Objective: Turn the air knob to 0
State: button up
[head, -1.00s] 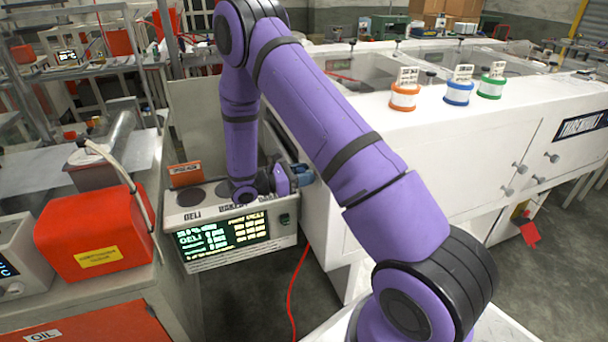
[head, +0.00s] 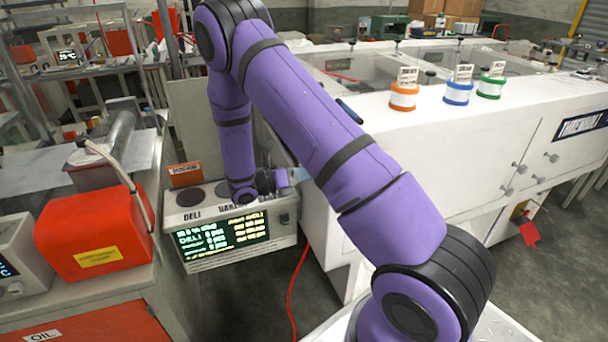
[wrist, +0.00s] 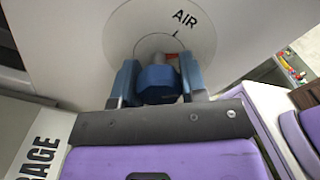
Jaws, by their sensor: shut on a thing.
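The air knob (wrist: 158,84) is a dark blue knob on a round pale dial plate (wrist: 203,40) marked AIR, in the upper middle of the wrist view. My gripper (wrist: 157,72) has one blue finger on each side of the knob and is shut on it. A small red patch shows just above the knob, near the marker line under the word AIR. The 0 mark and other dial figures cannot be made out. In the head view my gripper (head: 283,178) is at the left end of the white machine (head: 345,155), and the knob is hidden there.
A scale with a green-lit display (head: 222,238) and the words DELI and BAKERY stands just below my wrist. A red box (head: 95,230) sits on the bench at left. Several film rolls with coloured rims, one orange (head: 404,97), stand on the white machine.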

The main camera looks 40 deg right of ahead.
jog(key=n, duration=0.5)
jog(key=shift+n, duration=2.5)
jog(key=shift+s, duration=0.1)
jog(key=o, duration=0.9)
jog(key=shift+a+r, duration=0.1)
jog(key=shift+a, duration=0.05)
jog(key=v, duration=1)
jog(key=shift+a, duration=0.3)
